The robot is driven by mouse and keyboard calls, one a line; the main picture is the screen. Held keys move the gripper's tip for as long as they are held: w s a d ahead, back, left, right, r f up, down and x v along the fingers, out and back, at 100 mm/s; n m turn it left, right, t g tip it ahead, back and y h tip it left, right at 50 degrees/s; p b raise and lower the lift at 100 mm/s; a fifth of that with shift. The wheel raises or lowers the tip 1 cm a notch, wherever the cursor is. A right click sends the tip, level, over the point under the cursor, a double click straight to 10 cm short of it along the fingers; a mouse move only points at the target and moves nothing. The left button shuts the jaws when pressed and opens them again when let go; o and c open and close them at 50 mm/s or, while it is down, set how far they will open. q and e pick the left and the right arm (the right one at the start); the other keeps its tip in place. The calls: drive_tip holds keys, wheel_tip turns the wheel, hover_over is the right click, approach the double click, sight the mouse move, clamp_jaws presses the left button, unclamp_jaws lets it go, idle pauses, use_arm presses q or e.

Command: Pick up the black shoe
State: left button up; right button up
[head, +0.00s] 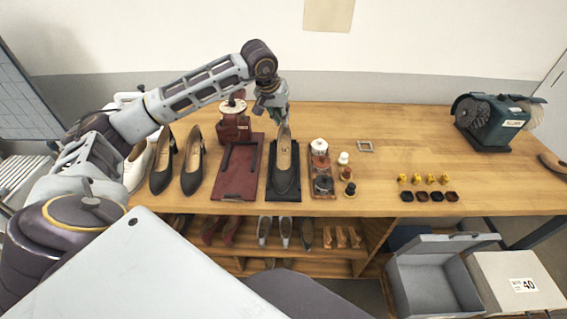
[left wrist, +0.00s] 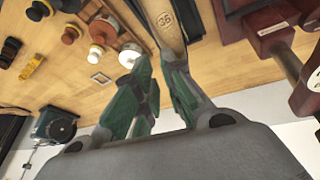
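A black shoe (head: 284,178) with a tan insole lies on a black mat (head: 284,196) near the middle of the bench, toe toward the front edge. My left gripper (head: 281,122) is over its heel end, at the back of the mat. In the left wrist view the tan insole (left wrist: 165,18), marked 36, shows just beyond the green fingertips (left wrist: 157,72). A gap shows between the fingers with nothing held in it. Contact with the heel cannot be told. Two other black shoes (head: 192,167) stand to the left. My right gripper is not in view.
A dark red board (head: 238,171) and a red stand (head: 233,126) are left of the mat. A tray of polish jars (head: 322,183) is close on the right. Yellow pieces (head: 416,179) and a grinder (head: 489,122) stand farther right. The bench between is mostly clear.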

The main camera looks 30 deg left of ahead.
use_arm(q)
drive_tip(key=a, duration=0.1)
drive_tip(key=a+r+y, duration=0.1)
drive_tip(key=a, duration=0.1)
drive_tip(key=shift+s+a, duration=0.2)
drive_tip(key=x, duration=0.8)
drive_tip(key=shift+f+p, duration=0.35)
drive_tip(key=shift+p, duration=0.1)
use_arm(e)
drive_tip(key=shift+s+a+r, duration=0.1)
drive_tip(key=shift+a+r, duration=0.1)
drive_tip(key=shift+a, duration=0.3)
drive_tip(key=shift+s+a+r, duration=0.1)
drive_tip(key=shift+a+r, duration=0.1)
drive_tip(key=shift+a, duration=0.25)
use_arm(q)
drive_tip(key=shift+w, duration=0.1)
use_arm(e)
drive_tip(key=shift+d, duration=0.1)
